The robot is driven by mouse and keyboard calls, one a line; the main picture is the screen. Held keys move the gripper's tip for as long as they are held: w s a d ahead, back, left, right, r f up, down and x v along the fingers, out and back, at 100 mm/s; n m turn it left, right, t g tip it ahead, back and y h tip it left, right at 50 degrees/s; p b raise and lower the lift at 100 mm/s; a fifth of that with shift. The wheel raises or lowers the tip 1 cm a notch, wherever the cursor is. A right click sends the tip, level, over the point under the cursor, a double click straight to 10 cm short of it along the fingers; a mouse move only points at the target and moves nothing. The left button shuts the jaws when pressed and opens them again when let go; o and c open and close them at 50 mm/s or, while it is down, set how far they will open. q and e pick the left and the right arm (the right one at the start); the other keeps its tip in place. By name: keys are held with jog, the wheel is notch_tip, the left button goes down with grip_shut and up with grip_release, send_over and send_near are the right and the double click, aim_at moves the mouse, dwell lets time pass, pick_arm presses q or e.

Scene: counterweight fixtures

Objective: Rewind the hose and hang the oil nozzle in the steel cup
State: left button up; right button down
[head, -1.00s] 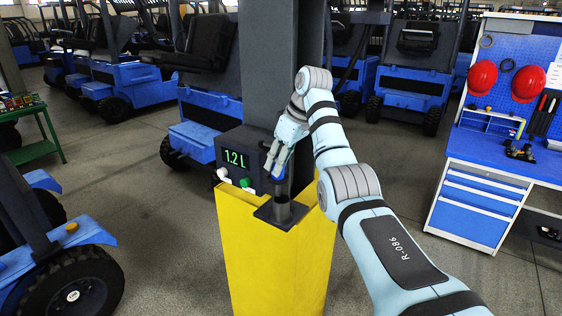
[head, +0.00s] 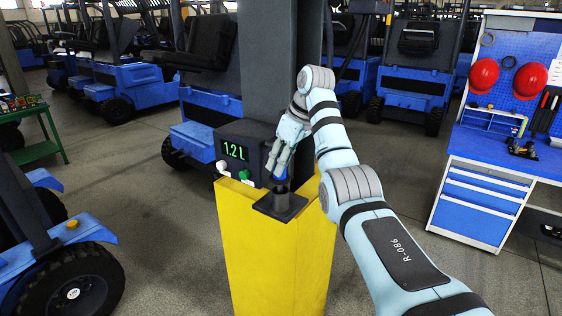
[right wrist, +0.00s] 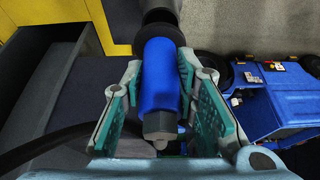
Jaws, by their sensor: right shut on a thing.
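The oil nozzle has a blue grip that shows in the right wrist view (right wrist: 160,75), with a dark collar at its far end and a grey fitting at its near end. A little of the blue nozzle also shows in the head view (head: 281,172). My right gripper (head: 276,170) is shut on it, fingers on both sides. The dark steel cup (head: 281,205) stands on a plate on the yellow pedestal, directly below the nozzle. The nozzle's lower end is at the cup's mouth; how deep it sits is hidden. My left gripper is not in view.
A dark box with a 1.2 L display (head: 236,151), a white knob (head: 222,168) and a green button (head: 244,175) is left of the cup on the yellow pedestal (head: 275,265). A black hose (right wrist: 45,145) curves at left. A grey column (head: 281,60) rises behind.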

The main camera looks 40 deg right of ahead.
aim_at(283, 178)
jog(key=shift+w+f, duration=0.1)
jog(key=shift+f, duration=0.05)
jog(key=shift+f, duration=0.1)
jog(key=shift+s+f+p, duration=0.3)
jog(key=shift+f+p, duration=0.1)
jog(key=shift+f, duration=0.15)
dwell(0.4)
jog(key=shift+f+b, duration=0.3)
jog(key=shift+f, duration=0.4)
